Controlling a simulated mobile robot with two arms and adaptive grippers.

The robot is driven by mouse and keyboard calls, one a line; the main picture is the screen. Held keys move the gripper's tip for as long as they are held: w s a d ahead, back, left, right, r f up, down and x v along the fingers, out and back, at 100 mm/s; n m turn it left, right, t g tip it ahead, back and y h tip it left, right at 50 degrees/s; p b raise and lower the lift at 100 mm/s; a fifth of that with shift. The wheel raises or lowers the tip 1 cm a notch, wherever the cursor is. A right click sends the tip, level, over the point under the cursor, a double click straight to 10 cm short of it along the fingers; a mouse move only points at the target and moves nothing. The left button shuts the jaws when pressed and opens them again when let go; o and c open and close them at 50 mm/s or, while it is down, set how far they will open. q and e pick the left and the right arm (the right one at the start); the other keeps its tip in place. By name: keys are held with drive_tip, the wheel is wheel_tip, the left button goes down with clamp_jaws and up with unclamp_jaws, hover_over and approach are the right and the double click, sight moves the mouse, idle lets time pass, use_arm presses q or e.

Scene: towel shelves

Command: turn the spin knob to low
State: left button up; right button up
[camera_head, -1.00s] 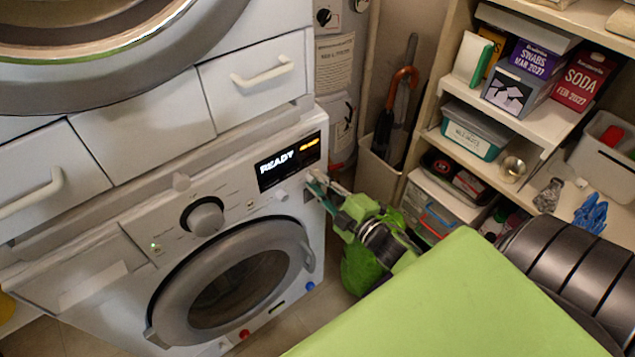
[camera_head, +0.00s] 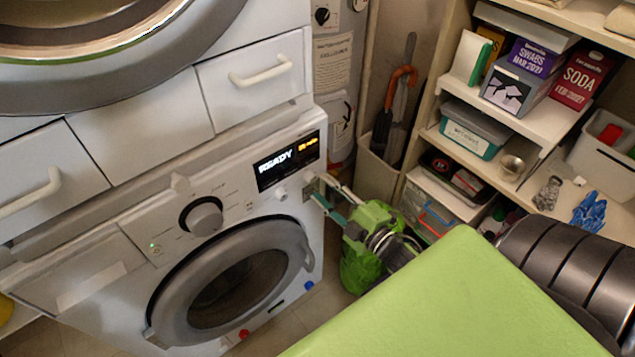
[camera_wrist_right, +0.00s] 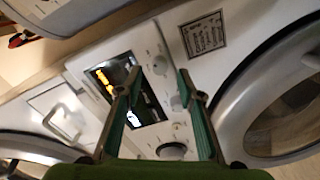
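The washer's control panel has a large round dial (camera_head: 203,217) on its left part and a lit display reading READY (camera_head: 288,160) at its right. Small pale knobs sit below and right of the display, one lower knob (camera_head: 281,194) and one farther right (camera_head: 309,178). I cannot read which is the spin knob or its setting. My right gripper (camera_head: 322,188) is just off the panel's right end. In the right wrist view its two fingers (camera_wrist_right: 160,76) are spread with nothing gripped, and a small knob (camera_wrist_right: 160,65) shows between the tips. My left gripper is out of view.
The washer's round door (camera_head: 235,280) lies below the panel. White drawers (camera_head: 255,78) and another round-doored machine are above. A shelf unit with boxes (camera_head: 520,75) stands at right. An umbrella stand (camera_head: 380,165) is behind the gripper.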

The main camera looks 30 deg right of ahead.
drive_tip(key=s, duration=0.8)
drive_tip(key=shift+s+d+r, duration=0.2)
drive_tip(key=shift+d, duration=0.2)
drive_tip(key=s+a+f+m+g+h, duration=0.1)
drive_tip(key=s+f+m+g, duration=0.3)
drive_tip(key=f, duration=1.1)
drive_tip(key=s+a+f+m+g+h, duration=0.1)
drive_tip(key=s+f+m+g, duration=0.3)
drive_tip(key=f, duration=1.1)
drive_tip(key=s+a+f+m+g, duration=0.1)
drive_tip(key=s+a+f+g, duration=0.3)
drive_tip(key=s+f, duration=0.5)
drive_tip(key=s+a+f+m+g, duration=0.2)
drive_tip(key=s+a+f+g, duration=0.2)
drive_tip(key=s+f, duration=0.5)
drive_tip(key=s, duration=0.6)
drive_tip(key=shift+g, duration=0.3)
